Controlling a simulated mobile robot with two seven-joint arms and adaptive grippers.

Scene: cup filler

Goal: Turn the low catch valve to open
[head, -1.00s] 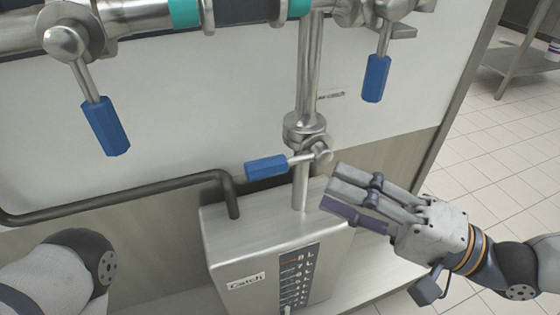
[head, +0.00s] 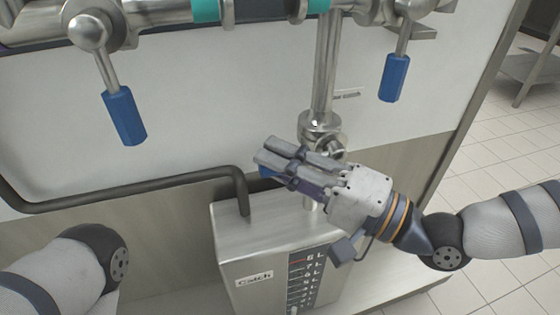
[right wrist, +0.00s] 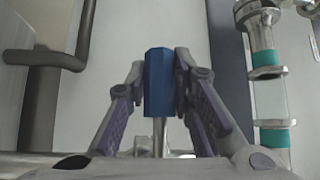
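The low catch valve sits on the vertical pipe just above the steel catch box (head: 235,255). Its blue handle (right wrist: 158,85) points left in the head view, where only a sliver of blue shows past my fingers. My right gripper (head: 280,168) reaches across from the right and covers most of the valve. In the right wrist view the blue handle stands between the two fingertips of my right gripper (right wrist: 160,88), and they appear to touch it on both sides. My left gripper is out of view; only part of my left arm shows at lower left.
Two other blue-handled valves hang above, one at left (head: 124,116) and one at right (head: 394,78). A dark bent pipe (head: 150,190) runs from the left into the box top. Open tiled floor (head: 500,130) lies to the right.

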